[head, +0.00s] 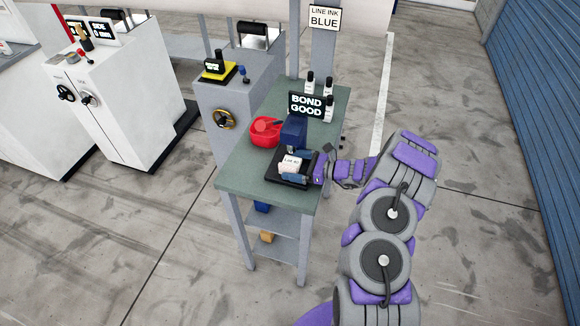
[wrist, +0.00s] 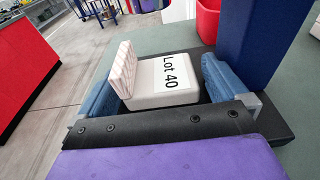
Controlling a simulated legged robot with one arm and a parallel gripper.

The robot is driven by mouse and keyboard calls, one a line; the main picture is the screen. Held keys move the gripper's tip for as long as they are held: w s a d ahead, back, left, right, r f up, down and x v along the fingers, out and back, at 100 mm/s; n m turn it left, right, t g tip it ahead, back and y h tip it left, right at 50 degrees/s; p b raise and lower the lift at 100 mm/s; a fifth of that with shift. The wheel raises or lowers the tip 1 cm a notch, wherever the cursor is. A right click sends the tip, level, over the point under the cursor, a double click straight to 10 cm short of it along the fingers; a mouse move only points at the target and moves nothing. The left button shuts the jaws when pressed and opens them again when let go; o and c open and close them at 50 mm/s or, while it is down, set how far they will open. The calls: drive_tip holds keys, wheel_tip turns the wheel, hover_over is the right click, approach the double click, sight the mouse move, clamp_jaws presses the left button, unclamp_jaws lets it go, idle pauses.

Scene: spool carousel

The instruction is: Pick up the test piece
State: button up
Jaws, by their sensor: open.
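The test piece (wrist: 150,96) is a white block with a "Lot 40" label and a pinkish striped flap standing up at its left end. In the head view the test piece (head: 290,164) sits on a black base on the green-topped table. My gripper (wrist: 162,72) is open, with one blue finger on each side of the piece. A gap shows beside the right finger; the left finger is close to the flap, and I cannot tell if it touches. In the head view my gripper (head: 296,167) reaches in from the right. The near edge of the piece is partly hidden by my gripper.
A dark blue upright post (head: 293,133) stands just behind the piece. A red container (head: 265,131), a "BOND GOOD" sign (head: 307,104) and several small white bottles (head: 309,84) with black caps are on the table (head: 237,174). The table's front left is clear.

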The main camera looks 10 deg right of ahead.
sight(296, 160)
drive_tip(key=shift+c, duration=0.5)
drive_tip(key=c, duration=0.9)
drive_tip(key=shift+r, duration=0.6)
drive_tip(key=r, duration=0.1)
drive_tip(key=s+r+p, duration=0.1)
drive_tip(key=shift+d+r, duration=0.1)
drive_tip(key=shift+r, duration=0.25)
drive_tip(key=s+r+p, duration=0.1)
drive_tip(key=s, duration=1.4)
drive_tip(key=shift+a+p, duration=0.3)
drive_tip(key=shift+p, duration=0.05)
